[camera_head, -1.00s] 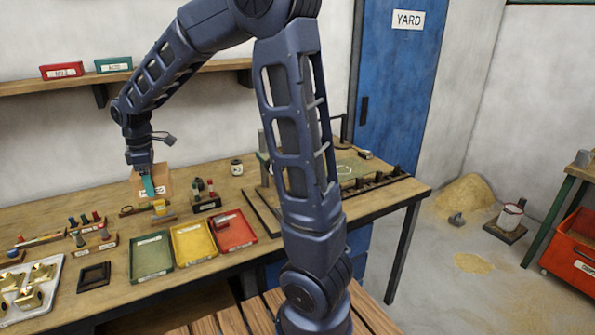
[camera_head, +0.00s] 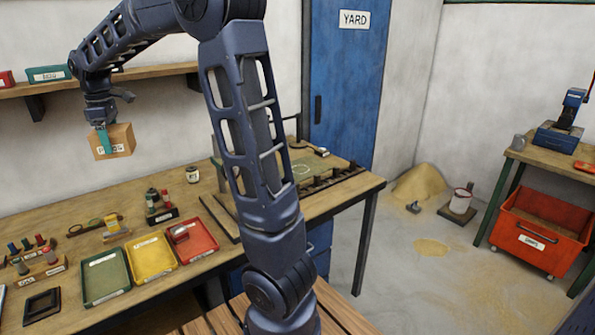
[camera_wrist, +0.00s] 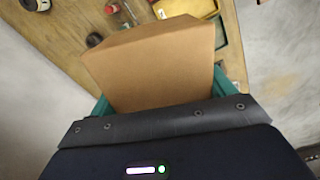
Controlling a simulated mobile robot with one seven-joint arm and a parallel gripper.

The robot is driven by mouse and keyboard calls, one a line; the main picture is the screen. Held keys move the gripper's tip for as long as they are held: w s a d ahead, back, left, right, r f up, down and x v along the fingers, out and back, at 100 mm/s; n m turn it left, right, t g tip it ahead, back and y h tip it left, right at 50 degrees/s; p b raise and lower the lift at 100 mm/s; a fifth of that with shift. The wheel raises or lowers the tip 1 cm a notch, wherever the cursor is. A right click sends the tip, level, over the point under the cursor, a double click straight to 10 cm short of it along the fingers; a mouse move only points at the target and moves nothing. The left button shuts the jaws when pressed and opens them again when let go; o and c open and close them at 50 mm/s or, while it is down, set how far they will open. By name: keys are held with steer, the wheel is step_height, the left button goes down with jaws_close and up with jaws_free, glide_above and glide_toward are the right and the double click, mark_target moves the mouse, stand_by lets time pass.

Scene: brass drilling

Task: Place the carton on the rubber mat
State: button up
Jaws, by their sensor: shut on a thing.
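In the wrist view the carton (camera_wrist: 155,62) fills the middle between the teal fingers and hides part of the bench. A flat green surface with a pale ring (camera_head: 303,169) lies on the bench's right part, partly behind my arm. I cannot tell for sure whether it is the rubber mat.
Green (camera_head: 104,275), yellow (camera_head: 151,257) and red (camera_head: 191,240) trays line the bench front. A block with bottles (camera_head: 159,206) and a small jar (camera_head: 192,174) stand behind them. A wall shelf (camera_head: 150,75) is close to my arm. An orange bin (camera_head: 540,230) stands right.

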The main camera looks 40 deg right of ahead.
steer(key=w+d+m, duration=0.2)
steer(key=w+d, duration=0.3)
steer(key=d, duration=0.6)
steer(key=w+d+m, duration=0.3)
steer(key=w+d, duration=0.3)
steer(key=d, duration=0.5)
steer(key=w+d+m, duration=0.2)
steer(key=w+d, duration=0.3)
steer(key=d, duration=0.7)
steer(key=s+d+m, duration=0.3)
steer(key=d+m, duration=0.1)
steer(key=d, duration=1.6)
steer(key=s+d+m, duration=0.3)
steer(key=s+d, duration=0.1)
steer(key=d, duration=1.7)
step_height(320, 180, down, 34)
steer(key=shift+w+a+r, duration=0.1)
steer(key=shift+r, duration=0.15)
steer(key=shift+f, duration=0.1)
steer(key=o, duration=0.8)
steer(key=shift+c, duration=0.2)
steer(key=shift+o, duration=1.3)
